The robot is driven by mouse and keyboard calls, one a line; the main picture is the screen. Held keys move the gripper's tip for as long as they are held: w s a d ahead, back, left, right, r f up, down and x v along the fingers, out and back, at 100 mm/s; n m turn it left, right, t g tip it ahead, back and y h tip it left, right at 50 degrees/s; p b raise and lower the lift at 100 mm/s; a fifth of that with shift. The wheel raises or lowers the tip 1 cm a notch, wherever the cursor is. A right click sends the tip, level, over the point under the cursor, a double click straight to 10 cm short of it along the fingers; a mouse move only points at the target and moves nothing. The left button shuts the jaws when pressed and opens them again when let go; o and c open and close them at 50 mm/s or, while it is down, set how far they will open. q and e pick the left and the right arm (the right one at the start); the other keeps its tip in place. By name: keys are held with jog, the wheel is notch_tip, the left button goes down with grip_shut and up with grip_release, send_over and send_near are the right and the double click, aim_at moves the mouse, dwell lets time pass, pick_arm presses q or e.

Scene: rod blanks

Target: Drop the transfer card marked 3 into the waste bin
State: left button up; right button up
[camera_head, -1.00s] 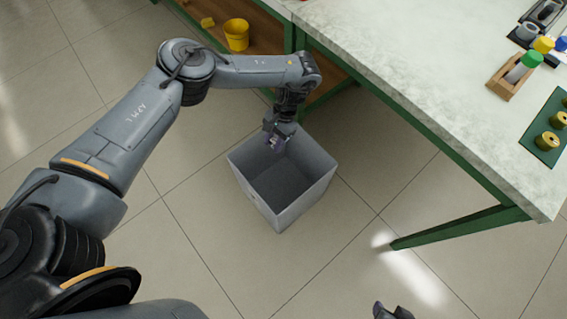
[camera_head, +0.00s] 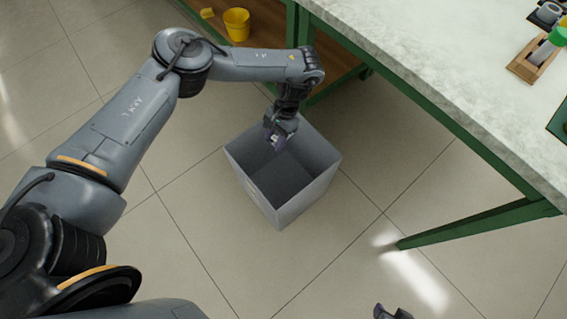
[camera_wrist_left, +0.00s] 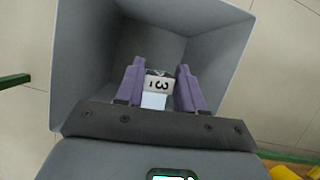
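The waste bin (camera_head: 290,205) is a grey, open-topped square box standing on the floor beside the bench. My left gripper (camera_head: 275,141) points down at the bin's mouth, near its far left side. In the left wrist view, the purple fingers of my left gripper (camera_wrist_left: 160,88) are closed on the transfer card (camera_wrist_left: 157,84), which is white and bears a black 3. The card is over the bin's opening, and the bin wall (camera_wrist_left: 90,65) surrounds it in that view. Only a tip of my right gripper (camera_head: 392,312) shows at the bottom edge.
A pale bench top (camera_head: 440,80) on a green frame stands to the right, with a wooden rack (camera_head: 535,62) on it. A yellow bucket (camera_head: 237,24) sits on a lower shelf. Tiled floor around the bin is clear.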

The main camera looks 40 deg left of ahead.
pick_arm(q)
jog(key=o, duration=0.4)
jog(key=shift+o, duration=0.2)
jog(key=p+v, duration=0.6)
jog(key=v, duration=0.4)
jog(key=shift+r, duration=0.4)
jog(key=shift+w, duration=0.1)
